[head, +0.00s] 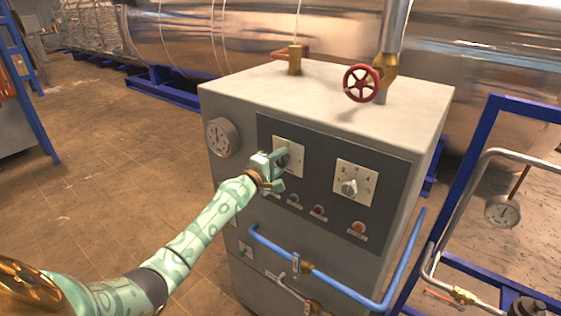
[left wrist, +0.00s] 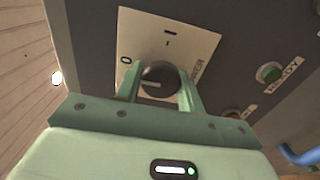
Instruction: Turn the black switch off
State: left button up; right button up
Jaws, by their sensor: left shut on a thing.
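The black switch (left wrist: 160,78) is a round dark knob on a pale square plate (left wrist: 140,30) marked "0" and "I". In the left wrist view it sits between the two green fingers of my left gripper (left wrist: 160,92), which is shut on it. In the head view my left gripper (head: 283,160) covers most of the switch at the upper left of the dark panel, and part of the pale plate (head: 293,143) shows around it. My right gripper is in neither view.
A second pale plate with a selector knob (head: 349,187) is to the right. Small buttons, including an orange one (head: 358,228), are below. A gauge (head: 222,137) is at the cabinet's left, a red valve wheel (head: 361,83) on top, and a blue pipe (head: 325,277) runs across the lower front.

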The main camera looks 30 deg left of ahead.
pick_arm(q)
jog(key=o, duration=0.9)
jog(key=shift+a, duration=0.1)
jog(key=shift+s, duration=0.35)
jog(key=s, duration=0.5)
jog(key=s+a+p, duration=0.1)
jog(key=s, duration=0.4)
jog(key=s+p, duration=0.1)
jog(key=s, duration=0.4)
jog(key=shift+s+a, duration=0.15)
jog(key=shift+s, duration=0.15)
